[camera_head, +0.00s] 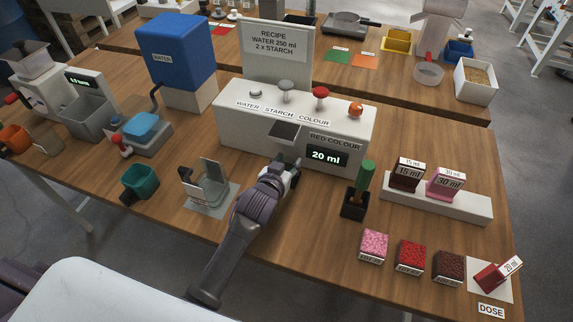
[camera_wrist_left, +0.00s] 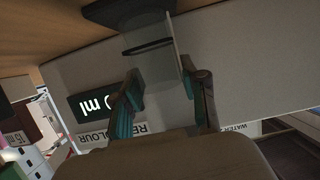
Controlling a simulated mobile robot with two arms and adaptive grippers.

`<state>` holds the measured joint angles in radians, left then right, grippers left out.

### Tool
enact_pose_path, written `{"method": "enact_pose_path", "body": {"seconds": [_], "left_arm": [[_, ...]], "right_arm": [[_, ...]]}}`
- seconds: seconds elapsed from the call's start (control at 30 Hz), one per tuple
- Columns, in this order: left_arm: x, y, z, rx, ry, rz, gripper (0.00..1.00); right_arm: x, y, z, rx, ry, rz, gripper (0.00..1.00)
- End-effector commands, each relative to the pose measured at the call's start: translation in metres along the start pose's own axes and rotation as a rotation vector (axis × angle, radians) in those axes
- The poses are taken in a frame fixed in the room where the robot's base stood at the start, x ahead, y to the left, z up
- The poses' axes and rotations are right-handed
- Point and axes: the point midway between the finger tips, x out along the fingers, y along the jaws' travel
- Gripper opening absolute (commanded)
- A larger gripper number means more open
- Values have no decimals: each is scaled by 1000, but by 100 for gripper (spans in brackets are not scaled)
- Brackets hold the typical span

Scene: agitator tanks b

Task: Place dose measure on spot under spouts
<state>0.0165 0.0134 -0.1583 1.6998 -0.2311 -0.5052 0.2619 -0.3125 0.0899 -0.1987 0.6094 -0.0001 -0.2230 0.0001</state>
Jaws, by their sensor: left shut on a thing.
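My left gripper (camera_head: 290,168) reaches in from the front to the white dispenser (camera_head: 235,122), just left of its "20 ml" display (camera_head: 326,157). In the left wrist view the gripper (camera_wrist_left: 165,95) is shut on a clear, greyish thin-walled vessel (camera_wrist_left: 158,62), apparently the dose measure. The vessel extends down between the fingers to a dark patch (camera_wrist_left: 128,16) at table level, apparently the spot under the spouts. I cannot tell whether it touches the patch. In the head view the gripper hides vessel and spot; a dark ledge (camera_head: 285,131) juts out above.
A grey stand (camera_head: 210,190) and teal cup (camera_head: 140,181) are left of my arm. A black holder (camera_head: 355,204) with a green handle is to the right. Several ingredient blocks (camera_head: 411,256) stand front right, beside the red 20 ml block (camera_head: 492,275) on its white mat.

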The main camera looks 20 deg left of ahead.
Motion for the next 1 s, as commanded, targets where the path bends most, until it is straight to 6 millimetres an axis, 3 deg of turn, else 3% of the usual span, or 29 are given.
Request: {"method": "enact_pose_path", "body": {"seconds": [0.27,0.3,0.43,0.83,1.0], "left_arm": [[1,0,4,0,-3,0,2],[1,0,4,0,-3,0,46],[1,0,4,0,-3,0,68],[-2,0,-2,1,-3,0,68],[-30,0,2,1,-4,0,68]], "right_arm": [[1,-3,-23,2,37,-3,62],[0,-4,-23,3,37,-5,62],[0,-9,-23,5,36,-10,62],[-3,-10,-18,4,29,-12,62],[1,-7,-16,2,25,-8,62]]}}
